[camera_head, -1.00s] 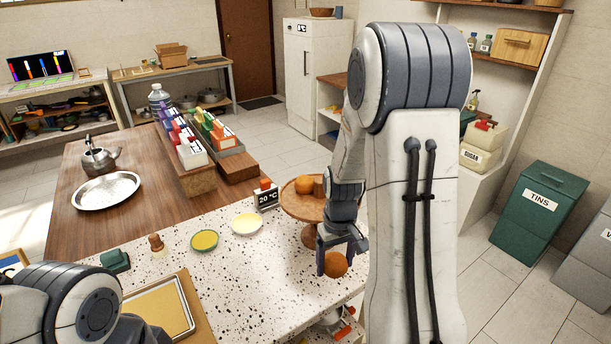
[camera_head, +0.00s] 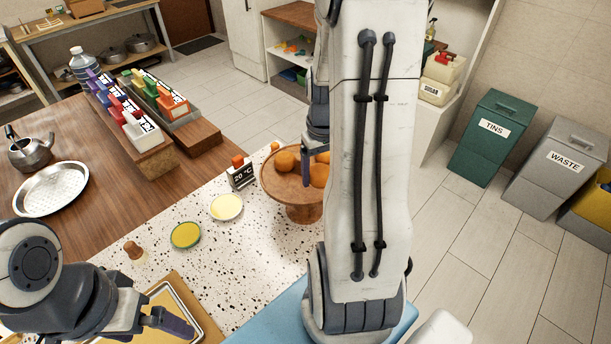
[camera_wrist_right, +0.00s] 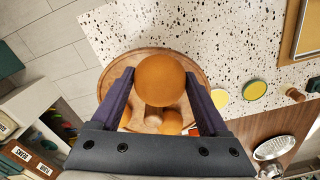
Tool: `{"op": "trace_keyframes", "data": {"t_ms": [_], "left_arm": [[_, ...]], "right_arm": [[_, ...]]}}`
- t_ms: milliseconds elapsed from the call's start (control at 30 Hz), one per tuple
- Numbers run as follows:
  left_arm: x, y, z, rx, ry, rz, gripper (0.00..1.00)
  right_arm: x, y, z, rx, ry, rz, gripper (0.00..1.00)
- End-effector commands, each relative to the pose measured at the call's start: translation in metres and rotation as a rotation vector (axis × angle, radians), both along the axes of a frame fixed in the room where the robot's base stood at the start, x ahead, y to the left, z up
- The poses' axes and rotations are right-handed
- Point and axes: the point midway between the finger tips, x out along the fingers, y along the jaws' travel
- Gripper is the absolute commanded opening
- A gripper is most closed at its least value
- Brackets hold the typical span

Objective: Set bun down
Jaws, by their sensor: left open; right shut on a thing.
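The bun (camera_wrist_right: 160,80) is a round orange-brown ball between the fingers of my right gripper (camera_wrist_right: 158,88), which is shut on it. In the right wrist view it overlaps the round wooden stand (camera_wrist_right: 194,72); whether it touches the stand I cannot tell. In the head view the bun (camera_head: 319,175) shows at the right of the stand (camera_head: 290,191), partly hidden by my right arm. Another orange round thing (camera_head: 285,161) rests on the stand. My left gripper (camera_head: 168,322) is open and empty over the tray at the bottom left.
A yellow dish (camera_head: 186,235) and a cream dish (camera_head: 226,207) lie on the speckled counter (camera_head: 215,265). A metal tray (camera_head: 180,299) is at the front. The floor right of the counter is clear up to the bins.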

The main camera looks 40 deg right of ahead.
Motion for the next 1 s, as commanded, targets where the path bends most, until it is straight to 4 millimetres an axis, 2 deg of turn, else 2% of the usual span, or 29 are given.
{"op": "trace_keyframes", "data": {"t_ms": [100,267,367,600,1000], "left_arm": [[0.0,0.0,0.011,0.0,0.0,-0.001,1.0],[0.0,0.0,0.014,0.0,0.0,-0.002,1.0],[0.0,0.0,0.017,0.0,0.0,-0.003,1.0],[0.0,0.0,0.029,-0.001,-0.001,-0.004,1.0],[0.0,0.0,0.026,0.0,0.0,-0.003,1.0]], "right_arm": [[0.021,0.006,-0.01,0.002,0.003,0.003,0.23],[0.035,0.009,-0.02,0.0,0.0,0.002,0.23],[0.036,0.011,-0.027,0.001,0.002,0.003,0.23],[0.035,0.011,-0.057,0.002,0.003,0.002,0.23],[0.036,0.01,-0.064,-0.001,-0.001,0.002,0.23]]}}
